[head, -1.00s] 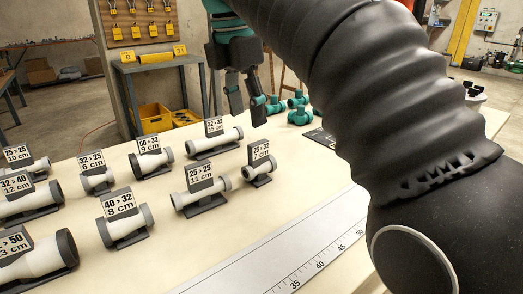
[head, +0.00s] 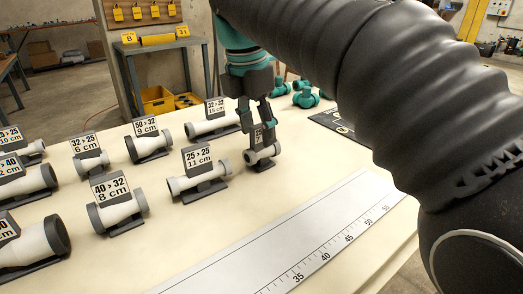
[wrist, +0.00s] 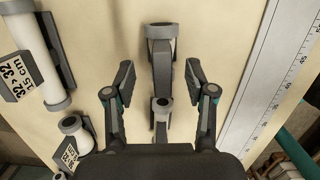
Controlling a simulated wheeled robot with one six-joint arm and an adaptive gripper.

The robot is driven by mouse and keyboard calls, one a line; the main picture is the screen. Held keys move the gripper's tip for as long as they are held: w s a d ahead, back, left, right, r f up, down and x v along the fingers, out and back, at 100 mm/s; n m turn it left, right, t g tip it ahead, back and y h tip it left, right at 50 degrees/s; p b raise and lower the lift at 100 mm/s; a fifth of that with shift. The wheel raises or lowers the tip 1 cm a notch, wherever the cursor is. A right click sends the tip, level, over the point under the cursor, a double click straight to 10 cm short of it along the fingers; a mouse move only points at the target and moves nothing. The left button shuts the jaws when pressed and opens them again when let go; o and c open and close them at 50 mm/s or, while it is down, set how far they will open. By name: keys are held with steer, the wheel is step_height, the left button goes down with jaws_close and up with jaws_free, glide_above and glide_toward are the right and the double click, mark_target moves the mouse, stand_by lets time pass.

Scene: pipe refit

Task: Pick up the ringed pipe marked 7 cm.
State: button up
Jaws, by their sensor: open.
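The 7 cm pipe (head: 264,154) is a short white pipe with grey end collars, on a dark cradle with a small label plate. In the head view my gripper (head: 256,124) is right above it, pointing down, and its fingers partly cover the label, so the marking is not fully readable. In the wrist view the pipe (wrist: 161,115) runs lengthwise between my open fingers (wrist: 160,80), with a gap on both sides. Nothing is held. The label plate, seen edge on, hides much of the pipe's middle.
The 11 cm pipe (head: 198,184) lies left of it and the 15 cm pipe (head: 209,127) behind it to the left. Several other labelled pipes fill the left table. A white ruler strip (head: 290,240) runs along the front. Teal fittings (head: 306,98) stand at the back.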

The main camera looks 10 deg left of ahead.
mark_target(261, 146)
steer(key=f, duration=0.3)
steer(key=d+f, duration=0.1)
steer(key=shift+w+f+b, duration=0.15)
steer(key=shift+w+b, duration=0.2)
steer(key=shift+b, duration=0.05)
jaws_close()
